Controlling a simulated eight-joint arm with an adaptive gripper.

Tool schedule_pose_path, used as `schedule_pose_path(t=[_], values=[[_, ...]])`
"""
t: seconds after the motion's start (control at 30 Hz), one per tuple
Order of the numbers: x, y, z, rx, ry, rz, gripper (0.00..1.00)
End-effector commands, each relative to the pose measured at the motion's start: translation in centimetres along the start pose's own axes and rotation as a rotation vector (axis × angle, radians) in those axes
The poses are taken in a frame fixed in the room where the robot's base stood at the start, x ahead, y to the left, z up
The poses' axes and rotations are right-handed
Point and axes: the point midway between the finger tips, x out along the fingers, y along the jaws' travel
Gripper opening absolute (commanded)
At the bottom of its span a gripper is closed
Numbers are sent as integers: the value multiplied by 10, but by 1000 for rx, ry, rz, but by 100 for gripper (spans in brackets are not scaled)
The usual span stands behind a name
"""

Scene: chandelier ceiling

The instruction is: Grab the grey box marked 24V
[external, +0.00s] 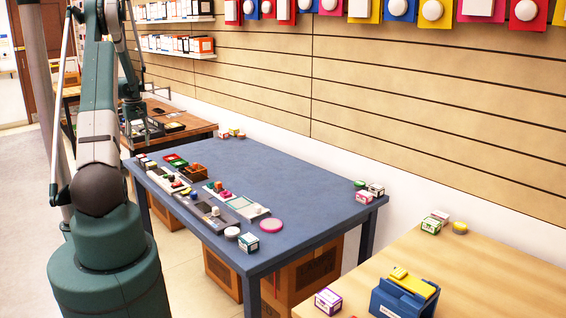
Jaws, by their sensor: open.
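My gripper (138,132) hangs at the end of my green arm, beyond the far left corner of the blue table (290,165) in the picture. It appears open and empty, though it is small and partly overlaps the brown table behind. No 24V marking is readable on any box. Small boxes that could be candidates include a teal-and-white box (249,242) at the blue table's near edge, a dark-and-white box (376,189) and a pink-and-white box (363,196) at its right corner. None of them touches my gripper.
Trays with coloured parts (205,208) line the blue table's left edge, beside a pink disc (271,225). Its middle is clear. A wooden table (480,265) at right holds a blue-yellow device (404,294), a purple box (328,300) and a green box (431,225).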

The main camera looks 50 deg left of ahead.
Motion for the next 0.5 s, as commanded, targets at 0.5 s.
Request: schedule_pose_path(t=[0.5], values=[[24, 0, 0, 0, 0, 0, 45]])
